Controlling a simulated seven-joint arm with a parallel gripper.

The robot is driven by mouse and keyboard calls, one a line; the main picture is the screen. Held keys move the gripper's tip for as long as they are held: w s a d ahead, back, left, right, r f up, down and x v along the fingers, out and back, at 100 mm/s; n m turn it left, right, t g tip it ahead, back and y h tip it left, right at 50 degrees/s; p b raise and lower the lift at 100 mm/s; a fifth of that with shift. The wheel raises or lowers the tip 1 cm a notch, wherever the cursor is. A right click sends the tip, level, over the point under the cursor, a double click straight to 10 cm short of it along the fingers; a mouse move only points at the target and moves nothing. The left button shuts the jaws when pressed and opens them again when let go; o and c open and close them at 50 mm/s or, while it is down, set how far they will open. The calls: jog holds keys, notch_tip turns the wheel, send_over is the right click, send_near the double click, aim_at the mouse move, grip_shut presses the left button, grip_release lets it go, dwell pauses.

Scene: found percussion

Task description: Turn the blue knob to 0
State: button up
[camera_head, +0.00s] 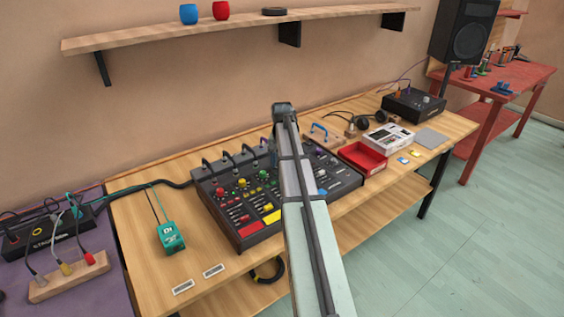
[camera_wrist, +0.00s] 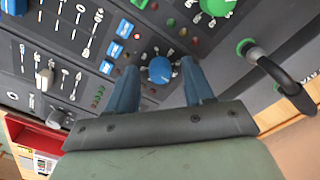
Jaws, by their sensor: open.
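The blue knob (camera_wrist: 160,70) shows in the wrist view on the dark panel of the mixer (camera_head: 222,190), with pale marks around it. My gripper (camera_wrist: 160,76) is open, with one blue-grey finger on each side of the knob's lower part. The fingertips are close to the knob; I cannot tell if they touch it. The number that the knob points to is too small to read. In the head view my arm covers the middle of the mixer and hides the gripper's fingers and this knob.
A green knob (camera_wrist: 217,6) and a green plug with a black cable (camera_wrist: 270,68) are close by on the panel. A red tray (camera_head: 362,158) and a white box (camera_head: 389,139) stand right of the mixer. A teal box (camera_head: 170,237) lies at its left.

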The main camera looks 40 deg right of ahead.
grip_shut()
dwell(0.4)
jog(key=shift+n, duration=0.3)
